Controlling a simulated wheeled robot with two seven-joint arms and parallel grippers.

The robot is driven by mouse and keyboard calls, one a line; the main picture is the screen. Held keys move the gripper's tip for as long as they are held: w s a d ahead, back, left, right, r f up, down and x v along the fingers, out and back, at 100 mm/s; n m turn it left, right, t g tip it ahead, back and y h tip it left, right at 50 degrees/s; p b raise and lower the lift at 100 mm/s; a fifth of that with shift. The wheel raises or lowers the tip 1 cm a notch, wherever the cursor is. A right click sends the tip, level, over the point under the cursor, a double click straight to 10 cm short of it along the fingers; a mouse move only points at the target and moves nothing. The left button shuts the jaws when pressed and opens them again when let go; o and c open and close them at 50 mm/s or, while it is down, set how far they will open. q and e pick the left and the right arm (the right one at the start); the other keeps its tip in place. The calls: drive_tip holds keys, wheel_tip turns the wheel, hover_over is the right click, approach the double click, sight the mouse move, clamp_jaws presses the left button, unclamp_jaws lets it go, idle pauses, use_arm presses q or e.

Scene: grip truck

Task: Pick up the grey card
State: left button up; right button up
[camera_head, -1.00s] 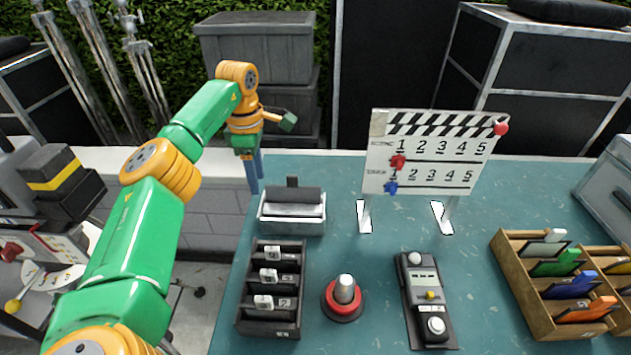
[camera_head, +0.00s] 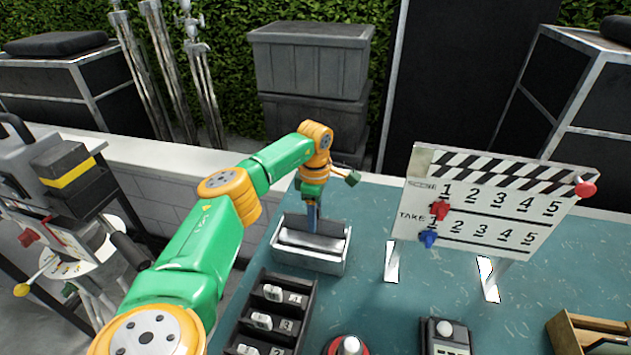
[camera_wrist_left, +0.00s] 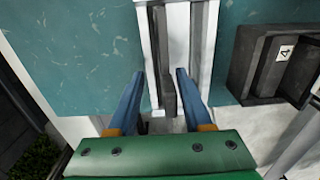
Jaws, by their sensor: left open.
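The grey card (camera_head: 310,242) appears to be the dark grey slab standing in a silver holder (camera_head: 300,262) at the table's back left edge. In the left wrist view, a dark upright tab (camera_wrist_left: 168,98) shows at the holder. My left gripper (camera_head: 313,222) points down over the holder. In the left wrist view, its two blue fingers (camera_wrist_left: 166,74) are open, one on each side of the tab, with gaps visible. I cannot tell how far the fingertips reach down beside it. My right gripper is not in view.
A black slotted tray (camera_head: 270,318) with number tiles stands in front of the holder. A clapperboard (camera_head: 490,205) stands to the right on white feet. A red-based knob (camera_head: 348,345), a black control box (camera_head: 445,338) and a wooden box (camera_head: 575,325) lie along the front.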

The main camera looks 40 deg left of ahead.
use_arm(q)
drive_tip(key=shift+s+r, duration=0.1)
drive_tip(key=shift+s, duration=0.1)
clamp_jaws()
drive_tip(key=shift+w, duration=0.1)
